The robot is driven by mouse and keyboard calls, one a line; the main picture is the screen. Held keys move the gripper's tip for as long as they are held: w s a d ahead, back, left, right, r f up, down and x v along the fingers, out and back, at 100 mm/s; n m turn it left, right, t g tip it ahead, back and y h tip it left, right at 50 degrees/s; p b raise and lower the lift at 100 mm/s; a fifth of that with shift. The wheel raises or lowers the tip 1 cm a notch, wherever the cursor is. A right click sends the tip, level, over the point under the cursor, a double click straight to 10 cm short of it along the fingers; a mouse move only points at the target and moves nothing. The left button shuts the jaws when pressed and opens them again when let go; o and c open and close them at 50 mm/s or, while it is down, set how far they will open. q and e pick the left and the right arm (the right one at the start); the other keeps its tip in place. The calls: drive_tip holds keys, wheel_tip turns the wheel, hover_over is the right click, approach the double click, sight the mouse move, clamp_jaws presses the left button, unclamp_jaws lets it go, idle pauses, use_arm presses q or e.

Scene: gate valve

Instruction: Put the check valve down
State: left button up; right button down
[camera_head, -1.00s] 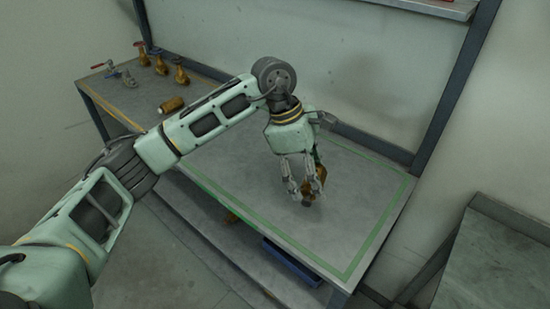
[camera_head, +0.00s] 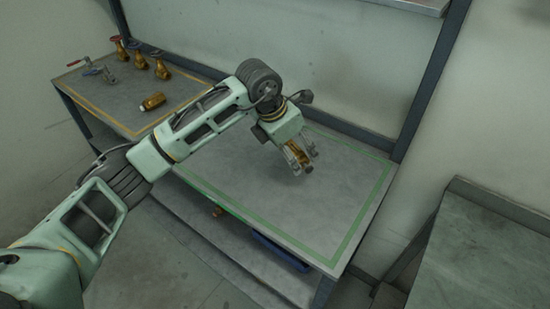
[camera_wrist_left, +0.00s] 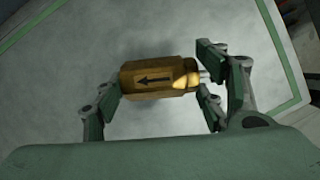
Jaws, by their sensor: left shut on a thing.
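The check valve (camera_wrist_left: 155,79) is a brass-coloured body with a black arrow on its side, seen in the left wrist view. It lies lengthwise between the fingers of my left gripper (camera_wrist_left: 160,92), which is shut on it. In the head view this gripper (camera_head: 301,163) is over the middle of the green-outlined table (camera_head: 262,196), and the valve (camera_head: 298,154) shows partly behind the fingers. Whether the valve touches the table top cannot be told. My right gripper is not in view.
A side table (camera_head: 118,118) at the left holds a loose brass fitting (camera_head: 152,101) and several valves (camera_head: 134,58) at the back. Frame posts stand behind the green-outlined table, and a grey bench (camera_head: 470,250) stands at the right. Bare table surrounds the gripper.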

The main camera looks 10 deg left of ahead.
use_arm(q)
drive_tip(key=a+f, duration=0.1)
drive_tip(key=a, duration=0.1)
drive_tip(key=a+f+p, duration=0.1)
drive_tip(key=a, duration=0.1)
drive_tip(key=shift+s+f, duration=0.1)
drive_tip(key=shift+f, duration=0.1)
wheel_tip(320, 180, down, 3)
drive_tip(key=shift+f+p, duration=0.1)
drive_tip(key=shift+p, duration=0.8)
drive_tip(key=shift+f, duration=0.55)
drive_tip(key=o, duration=1.8)
drive_tip(key=shift+c, duration=0.2)
